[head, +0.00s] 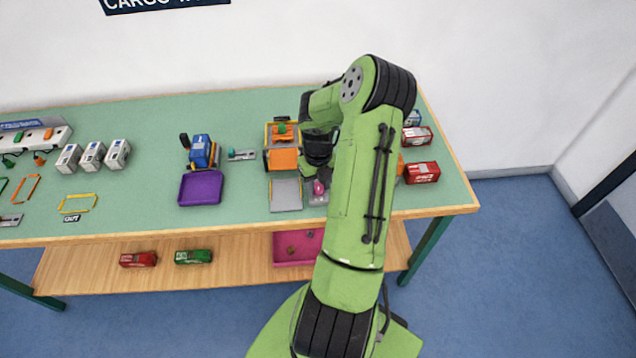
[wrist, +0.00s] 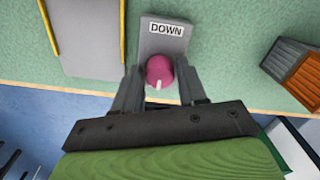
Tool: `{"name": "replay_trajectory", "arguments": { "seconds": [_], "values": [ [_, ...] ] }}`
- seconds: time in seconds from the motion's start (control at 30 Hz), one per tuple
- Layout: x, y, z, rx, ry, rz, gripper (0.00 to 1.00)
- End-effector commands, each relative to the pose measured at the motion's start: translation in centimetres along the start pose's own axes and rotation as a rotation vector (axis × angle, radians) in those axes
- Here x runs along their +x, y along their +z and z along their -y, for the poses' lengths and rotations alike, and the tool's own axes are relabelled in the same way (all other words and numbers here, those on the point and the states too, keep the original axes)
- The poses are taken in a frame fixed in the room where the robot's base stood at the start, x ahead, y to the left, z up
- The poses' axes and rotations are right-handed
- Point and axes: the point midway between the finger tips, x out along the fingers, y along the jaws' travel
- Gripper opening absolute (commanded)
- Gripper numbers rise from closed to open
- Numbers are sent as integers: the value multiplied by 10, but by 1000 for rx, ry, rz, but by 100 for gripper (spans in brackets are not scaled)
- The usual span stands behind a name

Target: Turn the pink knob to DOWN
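The pink knob (wrist: 159,72) sits on a small grey plate (wrist: 165,40) with a DOWN label at its far end. The knob's white mark points toward the bottom of the wrist picture, away from that label. In the head view the knob (head: 319,187) shows near the front edge of the table, just left of my arm. My gripper (wrist: 160,76) is open, with one finger on each side of the knob. A narrow gap seems to show at the knob's sides; contact is not clear.
A grey panel (head: 286,196) with yellow edges lies left of the knob, before an orange gantry crane (head: 282,160). A purple tray (head: 200,188) stands farther left. Red containers (head: 422,172) stand right of my arm. The table's wooden front edge (wrist: 85,89) is close.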

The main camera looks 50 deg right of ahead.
Motion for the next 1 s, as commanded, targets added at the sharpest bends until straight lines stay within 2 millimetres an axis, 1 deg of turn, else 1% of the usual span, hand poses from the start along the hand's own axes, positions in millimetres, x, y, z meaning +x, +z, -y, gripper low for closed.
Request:
{"name": "replay_trajectory", "arguments": {
  "seconds": [0.03, 0.23, 0.47, 0.63, 0.77, 1.0],
  "values": [
    [0, 0, 0, 0, 0, 0, 33],
    [0, 0, 0, 0, 0, 0, 3],
    [0, 0, 0, -17, 0, 0, 2],
    [-1, 0, 0, -78, -1, -1, 2],
    [-1, 0, 0, -163, -2, -1, 2],
    [-1, 0, 0, -377, -2, -2, 2]
  ]
}}
